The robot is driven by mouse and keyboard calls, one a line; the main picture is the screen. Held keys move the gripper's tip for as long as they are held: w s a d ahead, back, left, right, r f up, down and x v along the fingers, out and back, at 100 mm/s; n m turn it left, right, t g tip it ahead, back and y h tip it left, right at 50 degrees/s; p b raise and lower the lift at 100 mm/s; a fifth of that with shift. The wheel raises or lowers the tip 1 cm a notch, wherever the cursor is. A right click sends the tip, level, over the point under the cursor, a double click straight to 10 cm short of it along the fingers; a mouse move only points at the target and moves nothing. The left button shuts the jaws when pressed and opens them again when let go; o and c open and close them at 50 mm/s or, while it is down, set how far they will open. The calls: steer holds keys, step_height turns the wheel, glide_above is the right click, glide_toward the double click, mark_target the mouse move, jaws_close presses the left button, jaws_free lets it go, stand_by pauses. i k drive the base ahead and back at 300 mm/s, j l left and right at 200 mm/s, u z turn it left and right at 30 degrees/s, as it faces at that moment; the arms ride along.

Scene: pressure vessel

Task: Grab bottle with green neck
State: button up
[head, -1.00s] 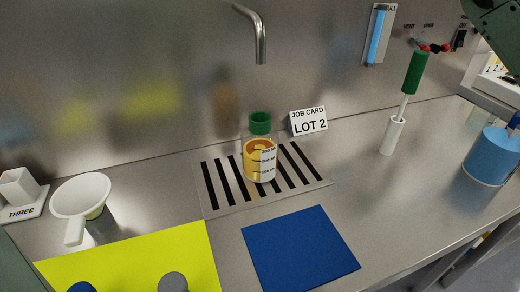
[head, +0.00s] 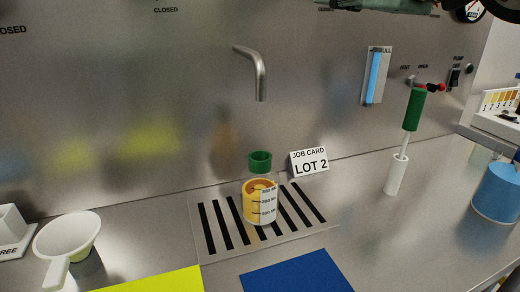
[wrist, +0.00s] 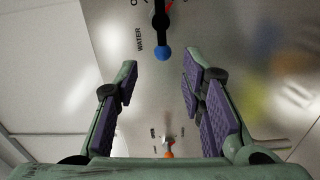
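The bottle with the green neck (head: 260,203) stands upright on the slotted drain grate below the spout. It holds amber liquid, has volume markings on its side, and its green neck ring (head: 260,161) shows above clear glass. My gripper (wrist: 165,95) shows in the wrist view with its purple-padded fingers spread apart and nothing between them. It faces the metal back panel with a blue-knobbed valve lever. The bottle is not in the wrist view.
A metal spout (head: 256,72) hangs above the grate (head: 210,250). A Lot 2 job card (head: 309,162) stands behind right of the bottle. A white funnel (head: 68,238) is at left, a green-handled brush (head: 413,108) in a white holder and a blue container (head: 497,194) at right.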

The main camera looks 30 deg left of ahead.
mark_target(260, 181)
steer(key=k+l, duration=0.2)
steer(key=l, duration=0.2)
steer(key=k+l, duration=0.2)
steer(key=l, duration=0.2)
steer(key=k+l, duration=0.2)
steer(key=l, duration=0.2)
